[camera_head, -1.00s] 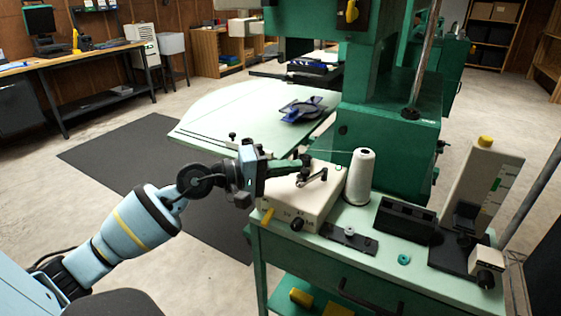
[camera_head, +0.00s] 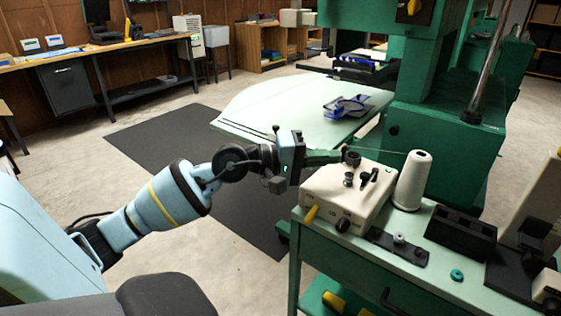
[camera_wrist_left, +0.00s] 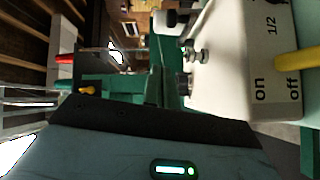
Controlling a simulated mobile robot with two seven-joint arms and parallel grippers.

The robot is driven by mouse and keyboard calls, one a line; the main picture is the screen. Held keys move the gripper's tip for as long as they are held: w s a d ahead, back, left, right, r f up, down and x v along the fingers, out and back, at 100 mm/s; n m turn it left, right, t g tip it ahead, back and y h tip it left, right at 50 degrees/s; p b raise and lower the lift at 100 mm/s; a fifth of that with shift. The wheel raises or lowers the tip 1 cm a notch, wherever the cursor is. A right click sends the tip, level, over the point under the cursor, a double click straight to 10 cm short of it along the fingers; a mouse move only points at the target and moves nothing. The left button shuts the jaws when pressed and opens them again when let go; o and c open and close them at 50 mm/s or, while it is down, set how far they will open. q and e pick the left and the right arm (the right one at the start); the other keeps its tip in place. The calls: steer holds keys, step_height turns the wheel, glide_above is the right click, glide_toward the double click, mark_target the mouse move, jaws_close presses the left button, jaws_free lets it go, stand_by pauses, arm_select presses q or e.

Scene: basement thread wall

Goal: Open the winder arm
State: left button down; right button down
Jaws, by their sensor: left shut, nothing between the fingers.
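The winder is a cream box (camera_head: 345,205) on the green bench, with a yellow lever (camera_head: 311,214) and a dark knob on its front. On its top stand a short metal post (camera_head: 348,180) and a black winder arm (camera_head: 369,178). My left gripper (camera_head: 338,157) is shut and empty, its green fingers just above the box's far left top edge; I cannot tell whether they touch anything. The left wrist view shows the box sideways (camera_wrist_left: 235,70), with metal posts (camera_wrist_left: 197,56) and on/off lettering. My right gripper is not in view.
A white thread cone (camera_head: 412,180) stands right of the winder, with a thread running from it. A black holder (camera_head: 460,232) and a small teal ring (camera_head: 457,275) lie farther right. The green machine (camera_head: 440,130) rises behind. Open floor lies left.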

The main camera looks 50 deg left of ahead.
arm_select(q)
steer(key=s+a+b, duration=0.1)
steer(key=s+a, duration=0.1)
steer(key=s, duration=0.7)
steer(key=shift+s+a+r, duration=0.15)
steer(key=shift+s+r, duration=0.15)
steer(key=shift+s, duration=0.05)
stand_by(0.4)
